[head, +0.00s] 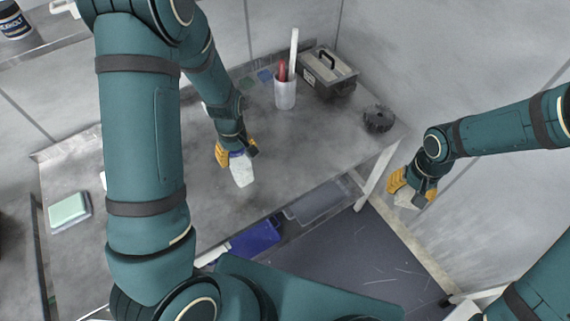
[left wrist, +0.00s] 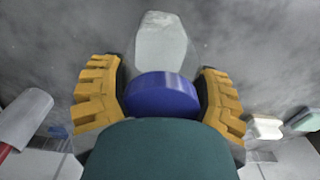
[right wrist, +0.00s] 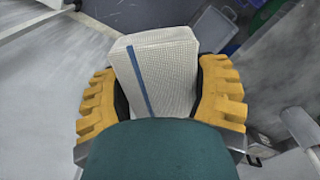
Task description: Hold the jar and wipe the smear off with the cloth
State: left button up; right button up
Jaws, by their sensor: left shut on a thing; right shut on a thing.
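The jar (head: 242,172) is pale, with a blue lid (left wrist: 162,95) that shows between the fingers in the left wrist view. My left gripper (head: 237,153) is shut on the jar at its lid end, over the grey worktop; whether the base touches the worktop I cannot tell. I cannot make out a smear on the visible side. The cloth (right wrist: 160,75) is a white folded block with a blue stripe. My right gripper (head: 412,189) is shut on it, off to the right beyond the table's edge, well apart from the jar.
On the worktop (head: 290,150) stand a cup (head: 285,95) with a red and a white stick, a grey toolbox (head: 328,70) and a dark round part (head: 378,119). A green-topped block (head: 69,209) lies at left. A blue bin (head: 255,238) sits below the front edge.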

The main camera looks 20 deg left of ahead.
aim_at(239, 177)
dwell(0.8)
